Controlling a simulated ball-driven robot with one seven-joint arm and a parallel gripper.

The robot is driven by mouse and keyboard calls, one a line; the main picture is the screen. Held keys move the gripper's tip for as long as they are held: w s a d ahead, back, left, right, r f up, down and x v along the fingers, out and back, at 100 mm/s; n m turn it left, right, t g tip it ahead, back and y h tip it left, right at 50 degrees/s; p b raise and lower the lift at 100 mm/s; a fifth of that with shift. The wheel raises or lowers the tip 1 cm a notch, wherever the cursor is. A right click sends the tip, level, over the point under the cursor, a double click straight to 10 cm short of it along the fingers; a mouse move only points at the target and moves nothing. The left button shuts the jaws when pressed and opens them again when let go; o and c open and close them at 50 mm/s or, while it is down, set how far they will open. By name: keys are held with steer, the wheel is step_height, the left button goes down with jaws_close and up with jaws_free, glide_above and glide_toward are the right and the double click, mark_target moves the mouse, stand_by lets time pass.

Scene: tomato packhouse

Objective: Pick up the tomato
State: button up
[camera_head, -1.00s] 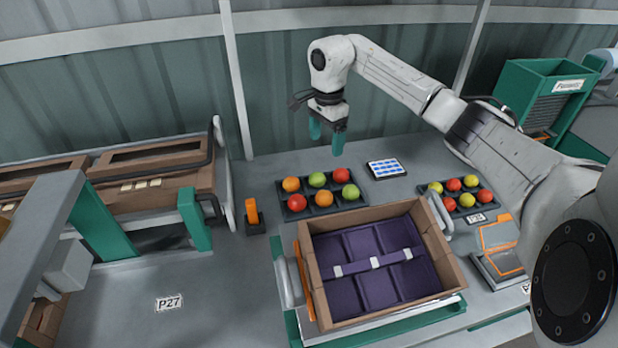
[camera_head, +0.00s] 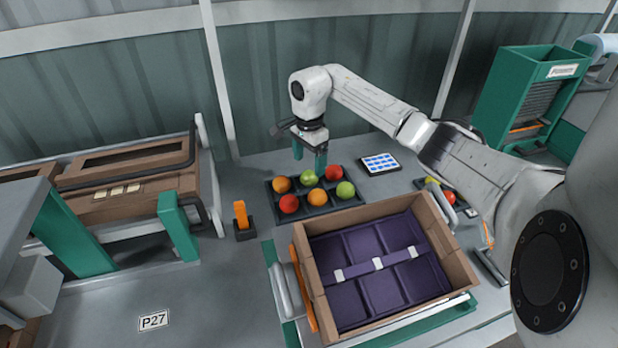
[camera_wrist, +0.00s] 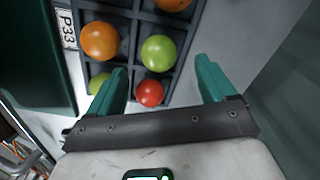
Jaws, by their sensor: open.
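A dark compartment tray (camera_head: 273,198) holds several tomatoes: red (camera_head: 333,173), green (camera_head: 309,178) and orange (camera_head: 317,197), among others. It is unclear which one the task means. My gripper (camera_head: 309,159) is open, with green fingers pointing down above the back row, near the green tomato. In the wrist view, a red tomato (camera_wrist: 150,93) shows between the fingers, closer to the left one. A green tomato (camera_wrist: 158,52) lies just ahead of the fingertips. An orange tomato (camera_wrist: 100,40) is farther left, and the left finger partly covers another green one.
A brown box (camera_head: 315,300) with a purple divided liner stands in front of the tray. A blue-white panel (camera_head: 380,163) lies right of the tray. An orange-handled item (camera_head: 241,218) stands to its left. My arm partly hides a second tomato tray at the right.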

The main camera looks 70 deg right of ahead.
mark_target(310, 172)
step_height(310, 172, down, 5)
steer(key=shift+s+a+p, duration=0.1)
steer(key=shift+p, duration=0.3)
steer(key=c, duration=0.8)
steer(key=shift+c, duration=0.2)
steer(key=shift+r, duration=0.1)
